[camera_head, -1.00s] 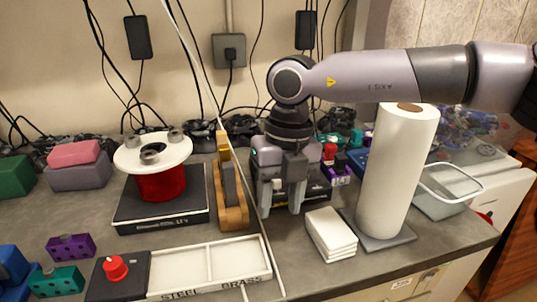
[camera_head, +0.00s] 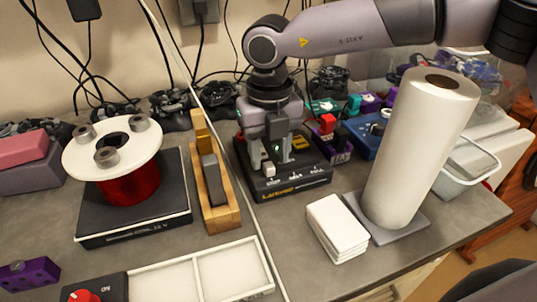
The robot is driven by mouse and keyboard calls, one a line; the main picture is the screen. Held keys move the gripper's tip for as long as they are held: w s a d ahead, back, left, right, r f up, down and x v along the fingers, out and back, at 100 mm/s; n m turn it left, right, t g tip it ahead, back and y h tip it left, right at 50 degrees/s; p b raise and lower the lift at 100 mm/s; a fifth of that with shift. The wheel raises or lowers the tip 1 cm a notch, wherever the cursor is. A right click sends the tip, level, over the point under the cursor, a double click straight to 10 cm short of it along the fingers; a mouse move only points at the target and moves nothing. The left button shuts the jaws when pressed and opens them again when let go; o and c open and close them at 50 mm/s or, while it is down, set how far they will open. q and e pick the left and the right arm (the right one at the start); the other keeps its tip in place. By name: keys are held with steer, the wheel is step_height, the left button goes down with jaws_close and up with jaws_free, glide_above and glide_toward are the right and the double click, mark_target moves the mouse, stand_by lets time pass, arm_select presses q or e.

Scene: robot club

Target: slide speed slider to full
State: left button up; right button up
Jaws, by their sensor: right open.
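A black control box (camera_head: 292,184) with white marks and a yellow label on its front stands on the grey counter. A small white block, apparently the slider knob (camera_head: 268,171), sits at its left front. My right gripper (camera_head: 271,160) points down over the left part of the box. Its fingers are apart, one just behind the white knob and one to its right. I cannot tell whether a finger touches the knob. The slot of the slider is mostly hidden by the gripper. My left gripper is out of view.
A paper towel roll (camera_head: 416,150) and a stack of white cards (camera_head: 336,229) stand right of the box. A wooden block holder (camera_head: 215,190) and a red coil (camera_head: 130,186) stand to the left. A red-topped block (camera_head: 327,124) is close behind at the right.

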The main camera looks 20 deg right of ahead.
steer(key=shift+f, duration=1)
jaws_close()
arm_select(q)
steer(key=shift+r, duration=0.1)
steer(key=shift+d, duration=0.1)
